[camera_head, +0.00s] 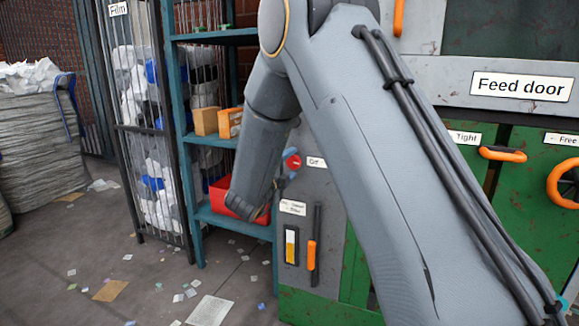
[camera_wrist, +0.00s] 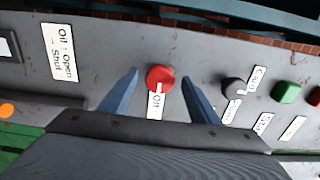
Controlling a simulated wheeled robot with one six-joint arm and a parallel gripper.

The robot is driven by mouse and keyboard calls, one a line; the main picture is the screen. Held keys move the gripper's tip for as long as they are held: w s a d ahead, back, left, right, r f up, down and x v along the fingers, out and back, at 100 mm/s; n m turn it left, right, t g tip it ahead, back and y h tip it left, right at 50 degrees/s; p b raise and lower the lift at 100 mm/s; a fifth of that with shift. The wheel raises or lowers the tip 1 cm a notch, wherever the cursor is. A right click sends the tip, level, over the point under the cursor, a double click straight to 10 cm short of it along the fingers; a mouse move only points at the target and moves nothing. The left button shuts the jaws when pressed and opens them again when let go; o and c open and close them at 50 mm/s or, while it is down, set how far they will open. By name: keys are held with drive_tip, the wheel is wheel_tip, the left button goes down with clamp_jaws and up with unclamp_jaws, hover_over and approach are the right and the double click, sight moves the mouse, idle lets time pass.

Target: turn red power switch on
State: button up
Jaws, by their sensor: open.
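The red power switch (camera_wrist: 160,74) is a round red knob on a grey panel, in the middle of the wrist view. A white mark on its lower edge points toward a white label reading "Off" (camera_wrist: 157,103). It also shows small in the head view (camera_head: 292,160), partly hidden by my arm. My gripper (camera_wrist: 160,80) is open, with one blue finger on each side of the knob in the picture. Gaps show between the fingers and the knob; I cannot tell how far the tips are from the panel. In the head view, my forearm mostly hides the gripper.
In the wrist view, a dark grey knob (camera_wrist: 233,87) with labels, a green button (camera_wrist: 286,92) and another red button lie to the right. In the head view, an orange-handled lever (camera_head: 311,255) and a yellow gauge (camera_head: 291,246) sit below; a blue shelf (camera_head: 235,226) stands left.

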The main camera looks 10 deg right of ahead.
drive_tip(key=v, duration=0.8)
drive_tip(key=shift+p, duration=0.45)
drive_tip(key=shift+w, duration=0.1)
